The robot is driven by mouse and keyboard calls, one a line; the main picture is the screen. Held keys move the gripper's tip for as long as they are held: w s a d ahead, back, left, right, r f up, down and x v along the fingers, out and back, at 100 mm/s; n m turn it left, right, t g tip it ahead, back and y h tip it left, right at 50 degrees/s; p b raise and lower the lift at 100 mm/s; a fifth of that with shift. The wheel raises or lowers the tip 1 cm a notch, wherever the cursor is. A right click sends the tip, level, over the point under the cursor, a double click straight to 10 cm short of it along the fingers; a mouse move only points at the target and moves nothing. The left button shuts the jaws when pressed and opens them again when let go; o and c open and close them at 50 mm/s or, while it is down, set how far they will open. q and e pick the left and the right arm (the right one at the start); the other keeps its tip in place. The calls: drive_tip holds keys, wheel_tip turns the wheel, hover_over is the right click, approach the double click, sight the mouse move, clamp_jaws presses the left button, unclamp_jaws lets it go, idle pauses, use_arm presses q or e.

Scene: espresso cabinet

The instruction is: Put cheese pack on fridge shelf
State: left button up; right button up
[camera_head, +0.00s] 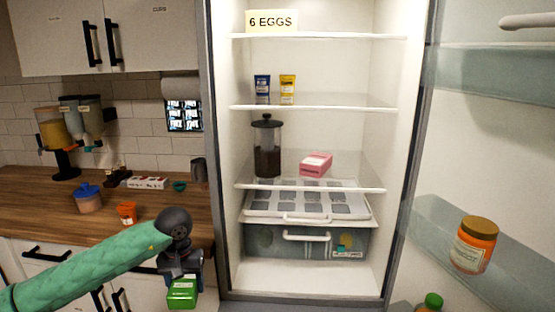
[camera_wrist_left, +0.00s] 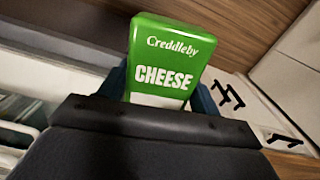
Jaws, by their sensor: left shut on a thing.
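The green cheese pack (camera_head: 182,292) is held in my left gripper (camera_head: 183,274), low in front of the counter and left of the open fridge. In the left wrist view the pack (camera_wrist_left: 170,55) shows its "CHEESE" label, and my gripper (camera_wrist_left: 165,100) is shut on it. The fridge has several shelves. The top shelf (camera_head: 340,36) bears a "6 EGGS" box, the second shelf (camera_head: 350,107) bears a blue and a yellow pack, and the third shelf (camera_head: 350,187) bears a dark press jar and a pink pack. My right gripper is not in view.
The open fridge door (camera_head: 500,150) stands at right with an orange jar (camera_head: 475,245) and a green-capped bottle (camera_head: 432,302). The counter (camera_head: 60,215) at left holds a blue-lidded jar (camera_head: 87,198) and an orange cup (camera_head: 126,212). The shelves have free room at right.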

use_arm(q)
drive_tip(key=s+d+f, duration=0.4)
drive_tip(key=s+f, duration=0.3)
drive_tip(key=f, duration=0.2)
drive_tip(key=shift+m, duration=0.3)
drive_tip(key=shift+d+f, duration=0.1)
